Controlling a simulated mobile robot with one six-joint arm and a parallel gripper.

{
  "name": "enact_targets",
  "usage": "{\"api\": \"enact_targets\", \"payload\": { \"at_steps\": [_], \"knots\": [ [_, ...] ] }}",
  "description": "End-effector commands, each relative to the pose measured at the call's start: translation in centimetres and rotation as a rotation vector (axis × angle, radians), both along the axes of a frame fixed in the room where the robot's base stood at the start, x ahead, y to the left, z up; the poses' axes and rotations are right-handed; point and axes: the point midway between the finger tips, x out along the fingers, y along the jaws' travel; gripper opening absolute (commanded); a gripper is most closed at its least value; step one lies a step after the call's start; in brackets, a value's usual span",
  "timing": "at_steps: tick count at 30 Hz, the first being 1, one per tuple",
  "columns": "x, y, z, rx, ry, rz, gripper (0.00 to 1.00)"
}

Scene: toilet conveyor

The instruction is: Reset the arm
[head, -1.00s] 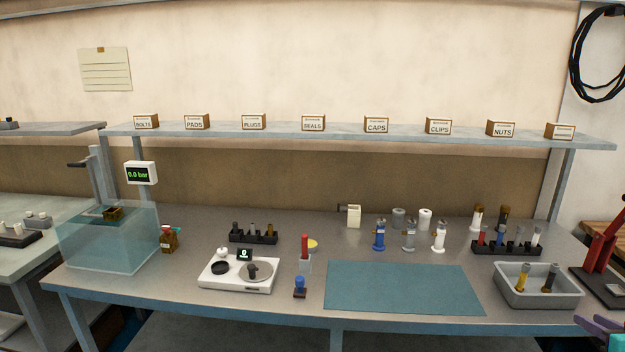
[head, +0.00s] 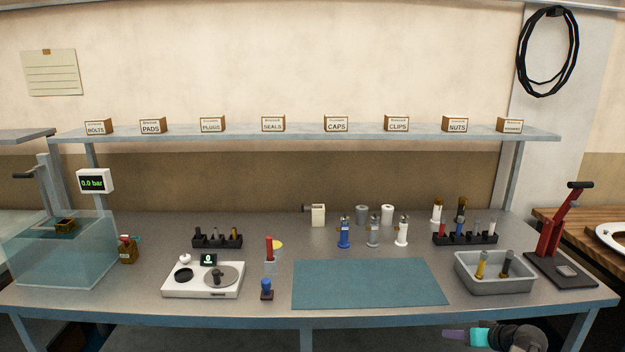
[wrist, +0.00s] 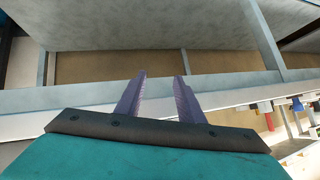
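My gripper (wrist: 158,98) shows in the wrist view with its two purple fingers apart and nothing between them. In the head view my gripper (head: 453,335) is at the bottom right, low in front of the workbench (head: 240,312) and below its front edge. It touches nothing that I can see. In the wrist view the bench's underside and frame lie beyond the fingers.
A teal mat (head: 370,283) lies on the bench. A grey bin (head: 495,284) holds two parts, and a red lever press (head: 566,235) stands to its right. A water tank (head: 60,255) stands at the left. Several valves and a scale (head: 203,280) occupy the bench.

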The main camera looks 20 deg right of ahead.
Motion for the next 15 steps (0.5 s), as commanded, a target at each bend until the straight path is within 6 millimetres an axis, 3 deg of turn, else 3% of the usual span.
{"api": "enact_targets", "payload": {
  "at_steps": [1,6,15],
  "knots": [
    [0.8,1.9,-1.4,0.025,0.026,0.019,0.35],
    [2.4,7.6,-5.8,0.098,0.126,0.071,0.35],
    [3.3,18.0,-13.0,0.196,0.326,0.154,0.35]
  ]
}}
